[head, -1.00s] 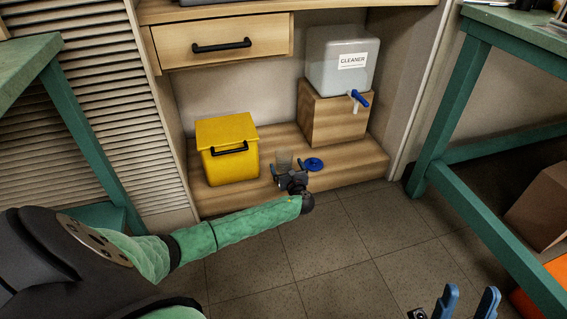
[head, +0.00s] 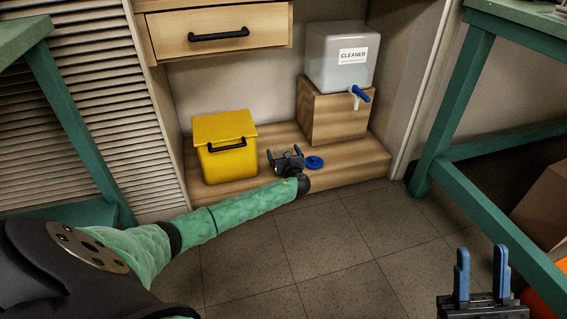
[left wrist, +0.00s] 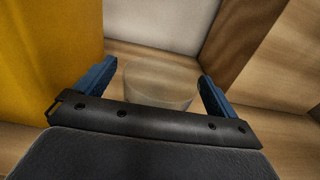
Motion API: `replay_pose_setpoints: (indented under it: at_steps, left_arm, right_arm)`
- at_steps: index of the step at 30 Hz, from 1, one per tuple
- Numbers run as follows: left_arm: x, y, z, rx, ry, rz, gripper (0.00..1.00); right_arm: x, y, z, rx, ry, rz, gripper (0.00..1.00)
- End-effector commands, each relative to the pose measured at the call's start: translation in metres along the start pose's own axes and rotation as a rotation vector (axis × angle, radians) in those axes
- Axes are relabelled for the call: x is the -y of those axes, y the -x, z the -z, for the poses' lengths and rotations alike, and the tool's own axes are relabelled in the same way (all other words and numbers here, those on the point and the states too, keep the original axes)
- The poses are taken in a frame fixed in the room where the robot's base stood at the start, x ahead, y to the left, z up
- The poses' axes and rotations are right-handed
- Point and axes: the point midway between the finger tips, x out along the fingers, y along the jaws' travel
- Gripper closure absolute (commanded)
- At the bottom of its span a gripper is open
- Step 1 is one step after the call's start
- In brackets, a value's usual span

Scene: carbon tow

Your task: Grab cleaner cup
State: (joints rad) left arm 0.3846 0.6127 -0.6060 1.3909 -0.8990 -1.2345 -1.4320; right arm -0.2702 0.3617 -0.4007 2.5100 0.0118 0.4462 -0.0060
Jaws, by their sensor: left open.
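The cup (left wrist: 160,85) is clear and see-through. In the left wrist view it stands on the wooden shelf, between the blue fingers of my left gripper (left wrist: 157,72). The fingers are spread to either side, with gaps between them and the cup. In the head view my left gripper (head: 284,154) is low over the shelf (head: 345,163), and the cup is hard to make out there. The cleaner container (head: 342,55), white with a blue tap, sits on a wooden block. My right gripper (head: 482,250) is open and empty at lower right.
A yellow bin (head: 225,150) with a black handle stands just left of my left gripper. The wooden block (head: 330,118) stands behind. Green table legs (head: 455,110) stand at right. The floor in front is clear.

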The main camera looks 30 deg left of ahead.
Motion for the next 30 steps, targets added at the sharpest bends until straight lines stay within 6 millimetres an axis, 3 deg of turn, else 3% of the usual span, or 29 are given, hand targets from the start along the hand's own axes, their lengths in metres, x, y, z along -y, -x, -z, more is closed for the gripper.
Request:
replay_pose_setpoints:
  at_steps: [7,14,23,30]
  left_arm:
    - [0.0,-0.001,0.0,0.0,0.0,0.0,0.06]
    - [0.0,0.0,0.0,0.0,0.0,0.0,0.52]
    - [0.0,0.0,-0.001,0.0,0.0,0.0,0.52]
    - [0.0,0.0,-0.018,0.0,0.001,0.0,0.52]
  right_arm:
    - [0.0,0.0,0.0,0.002,0.0,0.001,0.64]
    - [0.0,0.0,0.0,0.001,-0.001,0.0,0.64]
    - [0.0,-0.001,0.001,0.0,0.0,0.0,0.64]
    - [0.005,-0.004,0.016,-0.035,-0.006,-0.034,0.64]
